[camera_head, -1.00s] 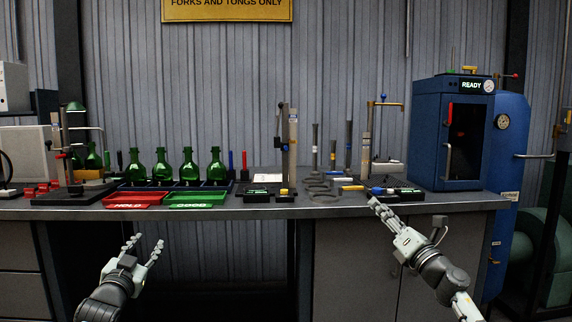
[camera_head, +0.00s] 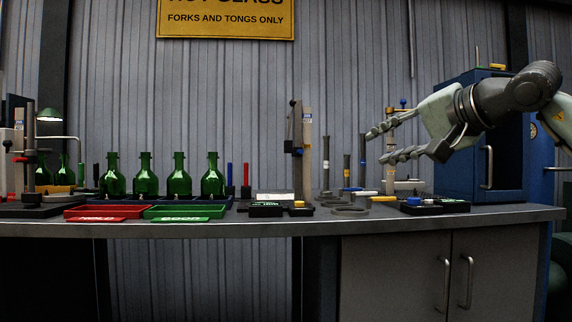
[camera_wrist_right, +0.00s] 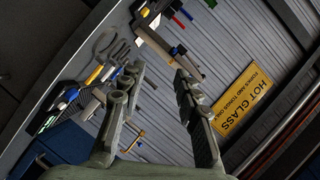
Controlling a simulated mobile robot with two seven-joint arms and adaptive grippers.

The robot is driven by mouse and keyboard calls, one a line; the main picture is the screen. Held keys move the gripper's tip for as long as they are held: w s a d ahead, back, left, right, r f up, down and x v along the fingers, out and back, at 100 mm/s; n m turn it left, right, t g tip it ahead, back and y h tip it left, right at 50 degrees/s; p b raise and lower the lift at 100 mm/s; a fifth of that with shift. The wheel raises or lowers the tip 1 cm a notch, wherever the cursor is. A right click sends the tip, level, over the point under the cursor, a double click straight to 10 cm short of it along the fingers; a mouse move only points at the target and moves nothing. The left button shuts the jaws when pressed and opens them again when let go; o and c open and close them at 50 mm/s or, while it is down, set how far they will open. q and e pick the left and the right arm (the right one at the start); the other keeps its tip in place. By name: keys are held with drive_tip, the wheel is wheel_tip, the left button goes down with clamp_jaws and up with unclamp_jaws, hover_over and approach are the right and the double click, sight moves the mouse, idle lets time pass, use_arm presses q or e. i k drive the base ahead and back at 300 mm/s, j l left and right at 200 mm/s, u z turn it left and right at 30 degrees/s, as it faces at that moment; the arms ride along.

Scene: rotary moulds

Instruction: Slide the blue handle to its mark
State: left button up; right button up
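The right-hand stand (camera_head: 391,172) is an upright post on the bench with a blue knob (camera_head: 403,103) near its top. A blue cap (camera_head: 413,201) sits on the black base beside it. I cannot tell which blue part is the handle, and no mark can be made out. My right gripper (camera_head: 377,146) comes in from the right with its fingers pointing left, in front of the stand and partly covering it. In the right wrist view the right gripper (camera_wrist_right: 158,72) has its fingers apart and nothing between them. My left gripper is out of view.
A taller stand (camera_head: 306,160) rises at the bench middle. Green bottles (camera_head: 145,178), a red tray (camera_head: 104,212) and a green tray (camera_head: 185,212) lie to the left. A blue cabinet (camera_head: 455,165) stands behind my right arm. Dark upright tools (camera_head: 347,168) stand between the two stands.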

sight(297, 152)
drive_tip(key=i+j, duration=0.25)
drive_tip(key=i, duration=0.15)
drive_tip(key=i+j, duration=0.25)
drive_tip(key=i, duration=0.2)
